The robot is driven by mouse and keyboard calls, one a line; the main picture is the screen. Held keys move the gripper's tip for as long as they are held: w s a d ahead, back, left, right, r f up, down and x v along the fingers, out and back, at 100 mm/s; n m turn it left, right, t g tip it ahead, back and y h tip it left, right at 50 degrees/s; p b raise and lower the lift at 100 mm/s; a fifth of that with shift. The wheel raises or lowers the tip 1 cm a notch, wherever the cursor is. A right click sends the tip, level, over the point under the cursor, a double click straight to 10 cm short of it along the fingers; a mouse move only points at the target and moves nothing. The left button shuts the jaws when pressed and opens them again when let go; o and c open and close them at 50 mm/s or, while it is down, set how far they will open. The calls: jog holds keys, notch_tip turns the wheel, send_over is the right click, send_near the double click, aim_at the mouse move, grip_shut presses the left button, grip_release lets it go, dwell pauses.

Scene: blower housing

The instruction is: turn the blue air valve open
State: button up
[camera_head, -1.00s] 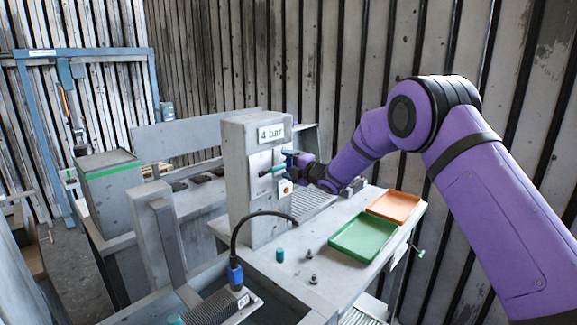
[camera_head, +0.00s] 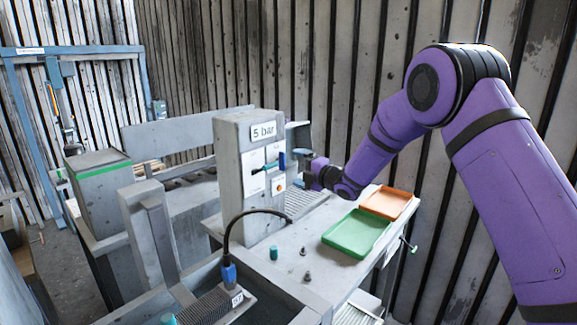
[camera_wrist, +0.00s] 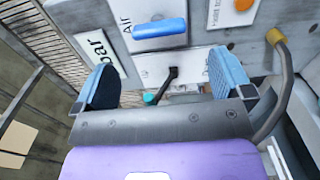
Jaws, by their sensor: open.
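The blue air valve handle (camera_head: 282,160) is on the front panel of the grey post and stands upright in the head view. In the wrist view the same handle (camera_wrist: 160,28) lies crosswise beside the "Air" label, beyond the fingertips. My gripper (camera_head: 303,168) is just right of the panel, apart from the handle. In the wrist view my gripper (camera_wrist: 165,80) is open, with its two blue-padded fingers wide apart and nothing between them. The pressure sign (camera_head: 263,131) on the post reads "5 bar".
A black lever with a teal tip (camera_wrist: 172,75) sits near the blue handle on the panel. An orange button (camera_head: 279,186) is below them. A green tray (camera_head: 352,236) and an orange tray (camera_head: 388,201) lie on the bench at right. A black hose (camera_head: 236,222) arches before the post.

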jog(key=shift+v, duration=1.5)
jog(key=s+d+r+m+t+h, duration=0.1)
jog(key=s+d+r+m+h, duration=0.5)
jog(key=s+d+r+m, duration=0.4)
jog(key=s+d+r+m+t+h, duration=0.1)
jog(key=s+d+r+m+h, duration=0.45)
jog(key=d+r, duration=0.4)
jog(key=s+d+f+m+g+h, duration=0.1)
jog(key=s+d+m+g, duration=0.1)
jog(key=s, duration=1)
jog(key=s+d+f+m+g, duration=0.2)
jog(key=s+m, duration=0.4)
jog(key=s, duration=0.6)
jog(key=s+d+f+m+g+h, duration=0.1)
jog(key=s+d+m, duration=0.4)
jog(key=s, duration=0.7)
jog(key=f+g, duration=0.1)
jog(key=g, duration=0.1)
jog(key=shift+f+g+h, duration=0.15)
jog(key=shift+g+h, duration=0.2)
jog(key=shift+g, duration=0.05)
